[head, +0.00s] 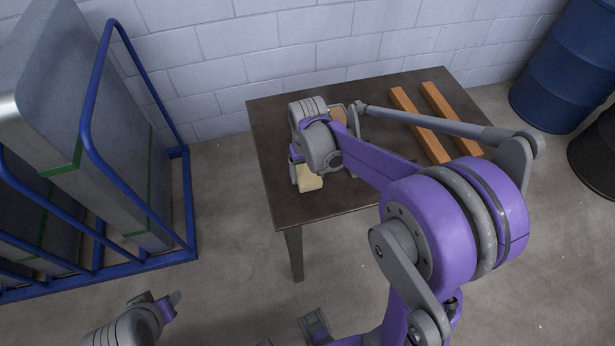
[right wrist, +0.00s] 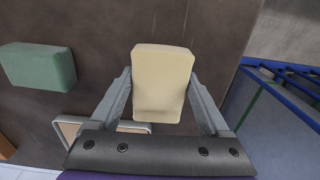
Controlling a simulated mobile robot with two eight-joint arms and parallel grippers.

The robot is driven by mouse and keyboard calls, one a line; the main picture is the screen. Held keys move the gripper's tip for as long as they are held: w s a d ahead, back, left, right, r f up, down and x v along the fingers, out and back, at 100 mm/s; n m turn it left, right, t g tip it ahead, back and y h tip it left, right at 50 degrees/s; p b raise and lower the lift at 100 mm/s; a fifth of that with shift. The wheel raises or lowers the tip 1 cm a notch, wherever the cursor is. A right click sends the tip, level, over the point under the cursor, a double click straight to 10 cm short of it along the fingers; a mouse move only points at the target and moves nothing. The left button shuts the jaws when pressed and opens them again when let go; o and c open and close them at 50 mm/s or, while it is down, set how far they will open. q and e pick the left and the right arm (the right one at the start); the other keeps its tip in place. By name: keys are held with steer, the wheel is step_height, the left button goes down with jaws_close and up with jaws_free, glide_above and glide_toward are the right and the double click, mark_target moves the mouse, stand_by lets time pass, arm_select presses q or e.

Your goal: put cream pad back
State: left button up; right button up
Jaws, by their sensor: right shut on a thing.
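The cream pad (head: 309,183) is a small pale block at the left part of the dark table (head: 345,202). It also shows in the right wrist view (right wrist: 162,82), upright between the two fingers. My right gripper (head: 303,176) is shut on it, one finger along each side. Whether the pad touches the tabletop, I cannot tell. A green pad (right wrist: 38,65) lies on the table in the right wrist view; my right arm hides it in the head view. My left gripper (head: 162,304) is at the lower left, away from the table; its opening is unclear.
A tan panel with a pale frame (right wrist: 75,128) lies near the right gripper. Two orange-brown bars (head: 425,125) lie on the table's right half. A blue rack (head: 188,205) holding grey ducts stands left. Blue (head: 568,65) and dark (head: 598,160) drums stand right.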

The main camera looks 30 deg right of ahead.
steer(key=shift+f, duration=1.05)
steer(key=shift+f, duration=0.15)
steer(key=o, duration=1.3)
